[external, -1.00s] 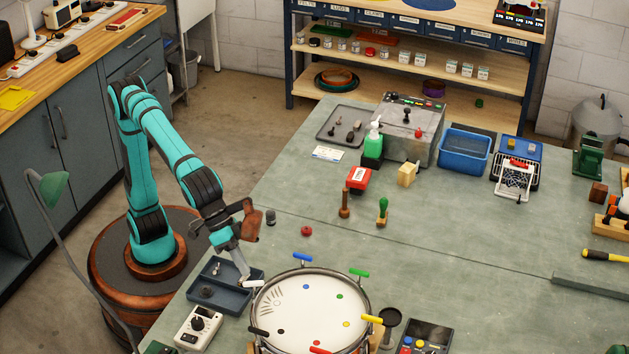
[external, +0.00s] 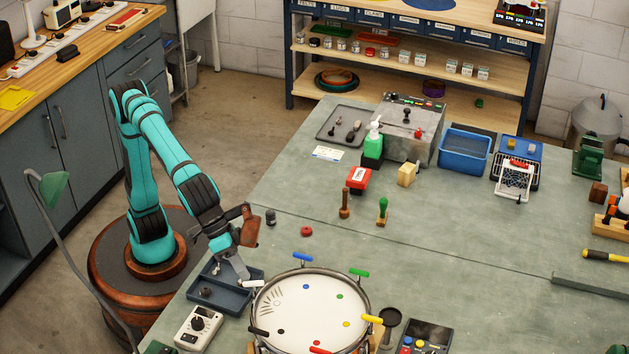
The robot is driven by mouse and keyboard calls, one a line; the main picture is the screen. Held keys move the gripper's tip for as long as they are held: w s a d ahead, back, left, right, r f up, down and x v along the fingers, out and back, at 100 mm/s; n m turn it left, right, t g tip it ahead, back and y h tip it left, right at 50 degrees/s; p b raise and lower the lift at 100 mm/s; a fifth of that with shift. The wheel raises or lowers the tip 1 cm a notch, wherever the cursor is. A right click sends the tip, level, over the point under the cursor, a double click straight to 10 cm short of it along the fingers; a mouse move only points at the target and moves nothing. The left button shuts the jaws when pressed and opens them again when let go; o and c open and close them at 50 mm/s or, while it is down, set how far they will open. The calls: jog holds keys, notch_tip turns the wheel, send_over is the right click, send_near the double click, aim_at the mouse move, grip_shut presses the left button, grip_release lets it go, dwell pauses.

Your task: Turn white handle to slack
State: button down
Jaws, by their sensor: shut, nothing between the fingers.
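The drum (external: 311,304) lies flat on the bench, with coloured handles around its rim. The white handle (external: 252,284) sticks out at the rim's upper left, beside the grey tray. My gripper (external: 243,276) is shut and points down at the white handle's outer end. Its fingertips are at or very near the handle; I cannot tell whether they touch it. Nothing shows held between the fingers.
The blue handle (external: 302,257) and black handle (external: 259,332) are on the rim either side of the white one. The grey tray (external: 226,297) and a dial box (external: 199,328) lie left of the drum.

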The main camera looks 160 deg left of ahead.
jog(key=shift+w+d+n+g+y, duration=0.15)
jog(key=shift+d+n+g+y, duration=0.3)
jog(key=shift+n, duration=0.45)
jog(key=n+g+y, duration=0.1)
jog(key=n, duration=0.1)
jog(key=w+d+n+g+y, duration=0.1)
jog(key=n, duration=0.1)
jog(key=w+n+g+y, duration=0.1)
jog(key=n, duration=0.1)
jog(key=shift+d+n, duration=0.15)
jog(key=shift+n, duration=0.25)
jog(key=shift+w, duration=0.15)
dwell(0.7)
jog(key=shift+s+a, duration=0.35)
jog(key=shift+a, duration=0.35)
jog(key=shift+s, duration=0.1)
